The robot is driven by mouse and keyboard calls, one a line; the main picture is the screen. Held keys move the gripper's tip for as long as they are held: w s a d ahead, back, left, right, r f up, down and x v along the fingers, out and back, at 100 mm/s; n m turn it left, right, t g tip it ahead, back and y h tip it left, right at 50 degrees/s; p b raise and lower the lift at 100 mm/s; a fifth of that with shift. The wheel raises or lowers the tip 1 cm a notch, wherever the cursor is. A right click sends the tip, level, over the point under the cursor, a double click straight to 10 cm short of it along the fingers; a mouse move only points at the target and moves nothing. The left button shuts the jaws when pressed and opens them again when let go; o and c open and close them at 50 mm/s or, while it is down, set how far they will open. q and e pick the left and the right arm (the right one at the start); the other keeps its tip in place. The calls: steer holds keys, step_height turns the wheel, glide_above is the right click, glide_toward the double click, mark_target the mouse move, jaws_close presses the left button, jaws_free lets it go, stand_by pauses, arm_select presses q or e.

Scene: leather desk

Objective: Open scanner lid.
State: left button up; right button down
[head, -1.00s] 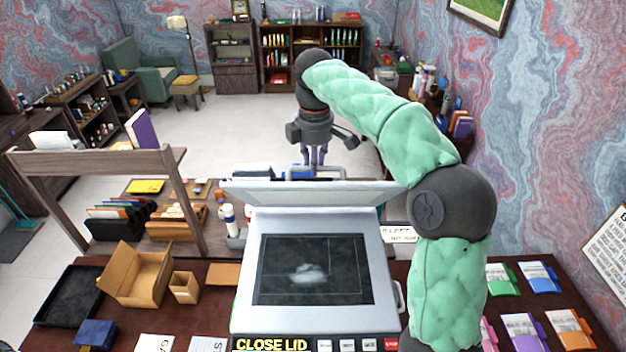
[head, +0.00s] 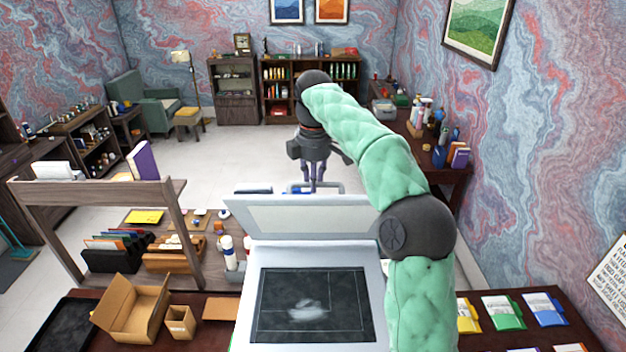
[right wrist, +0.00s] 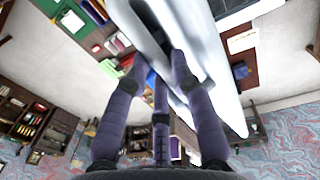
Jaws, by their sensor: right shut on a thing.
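The scanner (head: 243,300) stands on the dark desk with its glass bed (head: 310,305) uncovered. Its pale lid (head: 300,217) is raised at the back edge, with its underside facing me. A bar handle (head: 296,186) shows at the lid's top edge. My right gripper (head: 314,183) reaches over the lid from behind and is shut on the handle. In the right wrist view, the purple fingers (right wrist: 165,95) surround the white lid (right wrist: 222,85); the exact contact is hard to see. My left gripper is in neither view now.
An open cardboard box (head: 130,312) and a small carton (head: 180,322) sit left of the scanner. A wooden shelf stand (head: 95,190) rises at the back left. Colored folders (head: 503,312) lie at right. Open floor lies behind the desk.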

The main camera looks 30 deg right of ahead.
steer(key=c, duration=1.1)
jaws_free()
steer(key=shift+w+d+f, duration=0.1)
steer(key=shift+w+f, duration=0.05)
steer(key=shift+f, duration=0.55)
steer(key=shift+c, duration=0.2)
steer(key=shift+o, duration=0.5)
steer(key=shift+w+d+f, duration=0.15)
steer(key=shift+w+d, duration=0.3)
steer(key=shift+w, duration=0.2)
steer(key=shift+s+a+r, duration=0.35)
steer(key=shift+s+r, duration=0.1)
steer(key=shift+s, duration=0.05)
steer(key=shift+w+d+r, duration=0.1)
steer(key=shift+w+r, duration=0.05)
steer(key=shift+w, duration=0.1)
steer(key=r, duration=0.6)
steer(key=shift+s+a, duration=0.3)
steer(key=shift+s, duration=0.1)
steer(key=shift+d+r, duration=0.1)
steer(key=shift+r, duration=0.4)
steer(key=shift+s+r, duration=0.1)
